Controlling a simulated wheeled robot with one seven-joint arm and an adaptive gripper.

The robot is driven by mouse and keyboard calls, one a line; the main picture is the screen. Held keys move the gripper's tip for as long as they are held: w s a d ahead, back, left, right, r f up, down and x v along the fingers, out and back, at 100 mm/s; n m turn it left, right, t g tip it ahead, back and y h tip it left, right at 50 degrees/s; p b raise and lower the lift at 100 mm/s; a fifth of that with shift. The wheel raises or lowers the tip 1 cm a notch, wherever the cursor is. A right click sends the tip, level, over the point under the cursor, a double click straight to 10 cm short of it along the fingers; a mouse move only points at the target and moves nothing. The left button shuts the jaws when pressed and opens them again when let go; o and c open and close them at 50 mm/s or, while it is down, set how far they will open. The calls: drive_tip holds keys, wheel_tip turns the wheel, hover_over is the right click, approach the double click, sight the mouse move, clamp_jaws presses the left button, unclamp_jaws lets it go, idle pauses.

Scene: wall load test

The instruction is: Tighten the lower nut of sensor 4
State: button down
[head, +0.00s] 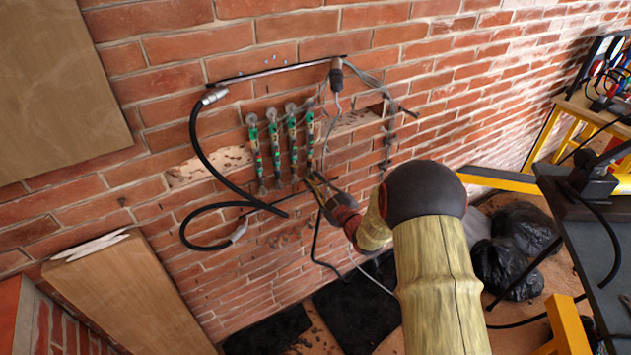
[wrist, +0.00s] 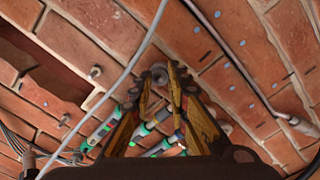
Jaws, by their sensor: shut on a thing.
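A row of slim green sensors (head: 275,150) stands upright on the brick wall in the head view. I take the rightmost one (head: 309,130) to be sensor 4; no number is readable. My gripper (head: 313,180) reaches from the lower right to the bottom end of this sensor. In the wrist view my gripper (wrist: 160,73) has its two yellowish, worn fingers closed in around a small grey metal nut (wrist: 159,77). The fingers partly cover the green sensors behind them. The nut is hidden or too small to make out in the head view.
A black hose (head: 199,145) loops at the left of the sensors. A dark bar (head: 275,73) runs above them, with grey cables hanging at the right. A thin grey cable (wrist: 128,75) crosses close by my fingers in the wrist view. Black bags (head: 515,240) lie at the right.

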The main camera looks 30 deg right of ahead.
drive_tip(key=m+p, duration=0.3)
drive_tip(key=m, duration=0.5)
drive_tip(key=m+p, duration=0.3)
drive_tip(key=m, duration=0.5)
drive_tip(key=m+p, duration=0.3)
drive_tip(key=m, duration=0.5)
drive_tip(key=shift+s+d+f+m, duration=0.1)
drive_tip(key=shift+f+m, duration=0.2)
drive_tip(key=shift+m, duration=0.1)
drive_tip(key=c, duration=2.1)
unclamp_jaws()
drive_tip(key=o, duration=0.4)
drive_tip(key=shift+r, duration=0.15)
